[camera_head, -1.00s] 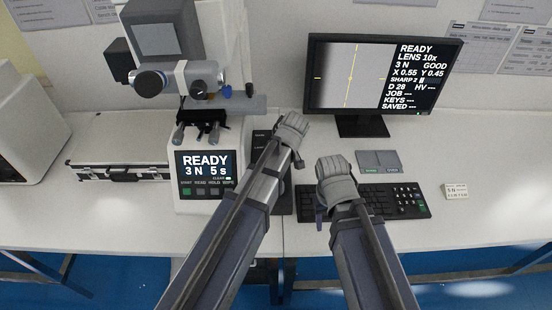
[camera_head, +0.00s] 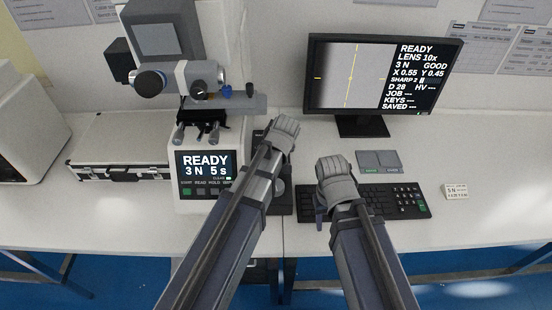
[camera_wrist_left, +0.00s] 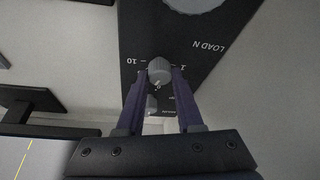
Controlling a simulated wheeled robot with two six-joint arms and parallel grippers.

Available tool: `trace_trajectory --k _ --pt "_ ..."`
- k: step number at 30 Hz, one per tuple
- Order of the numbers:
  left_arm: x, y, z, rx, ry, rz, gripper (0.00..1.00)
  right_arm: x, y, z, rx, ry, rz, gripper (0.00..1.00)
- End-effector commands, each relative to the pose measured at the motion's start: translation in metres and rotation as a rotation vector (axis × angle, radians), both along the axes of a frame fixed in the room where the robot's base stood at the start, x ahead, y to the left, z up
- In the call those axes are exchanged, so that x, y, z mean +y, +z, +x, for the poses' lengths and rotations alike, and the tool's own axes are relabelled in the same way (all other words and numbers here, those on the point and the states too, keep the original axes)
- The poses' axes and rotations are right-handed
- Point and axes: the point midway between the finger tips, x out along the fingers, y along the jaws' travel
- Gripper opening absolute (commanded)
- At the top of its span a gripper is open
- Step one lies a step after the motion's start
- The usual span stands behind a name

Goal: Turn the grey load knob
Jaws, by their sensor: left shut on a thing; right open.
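The grey load knob (camera_wrist_left: 159,70) sits on a black control box (camera_wrist_left: 200,45) by the lettering "LOAD N", with 10 and 1 marked on either side. My left gripper (camera_wrist_left: 159,80) has its two purple fingers on both sides of the knob, shut on it. In the head view, my left gripper (camera_head: 283,135) is over the back of the box (camera_head: 284,207) and its own hand hides the knob. My right gripper (camera_head: 324,198) is open and empty above the left part of the keyboard (camera_head: 385,203).
The tester (camera_head: 203,150) stands left of the box; its display (camera_head: 205,167) reads "READY 3 N 5 s". A monitor (camera_head: 382,80) behind also shows 3 N. A larger round grey part (camera_wrist_left: 195,3) is on the box. The desk's right side is mostly clear.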

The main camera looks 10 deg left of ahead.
Motion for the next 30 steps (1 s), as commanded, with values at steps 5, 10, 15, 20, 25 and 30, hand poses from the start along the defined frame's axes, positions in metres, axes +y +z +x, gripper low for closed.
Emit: trace_trajectory --k 5,10,15,20,25,30 --pt "0.0017 -0.0001 -0.0016 0.001 -0.134 -0.001 0.00 0.0000 0.0000 0.0000 0.000 0.000 0.000 0.50" --pt "0.0021 0.0000 -0.0012 0.000 -0.246 -0.001 0.00 0.0000 0.0000 0.0000 0.000 0.000 0.000 0.50" --pt "0.0024 -0.0002 -0.0012 0.001 -0.328 0.000 0.00 0.0000 0.0000 0.0000 0.000 0.000 0.000 0.50" --pt "0.0023 -0.0001 -0.0010 0.001 -0.377 0.000 0.00 0.0000 0.0000 0.0000 0.000 0.000 0.000 0.50" --pt "0.0021 -0.0001 -0.0009 0.001 -0.399 -0.001 0.00 0.0000 0.0000 0.0000 0.000 0.000 0.000 0.50" --pt "0.0020 -0.0002 -0.0010 0.001 -0.403 0.000 0.00 0.0000 0.0000 0.0000 0.000 0.000 0.000 0.50"
